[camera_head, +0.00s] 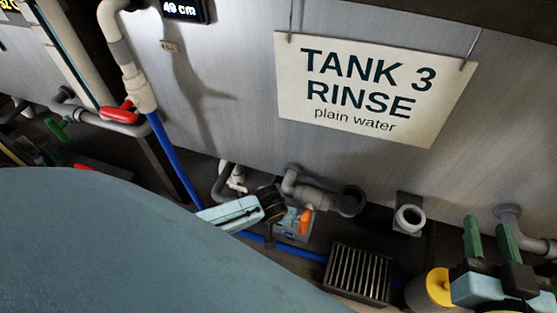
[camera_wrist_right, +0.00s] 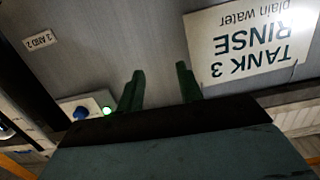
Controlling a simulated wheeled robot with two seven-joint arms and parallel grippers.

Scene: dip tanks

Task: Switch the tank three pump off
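The white sign reading "TANK 3 RINSE plain water" (camera_head: 374,90) hangs on the grey tank wall. It shows upside down in the right wrist view (camera_wrist_right: 250,42). My right gripper (camera_head: 487,223) is at the lower right, below the sign, its green fingers apart with nothing between them. The right wrist view shows them apart too (camera_wrist_right: 160,70). A pale panel with a blue knob (camera_wrist_right: 81,113) and a lit green lamp (camera_wrist_right: 107,110) shows left of the fingers. Its label is not readable.
A red-handled valve (camera_head: 116,112) is on a pipe at left. Grey pipe fittings (camera_head: 325,194) line the lower tank wall. A ribbed grey block (camera_head: 357,273) and a yellow round part (camera_head: 438,287) lie left of my right gripper. A "2 AND 3" label (camera_wrist_right: 40,40) is on the wall.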

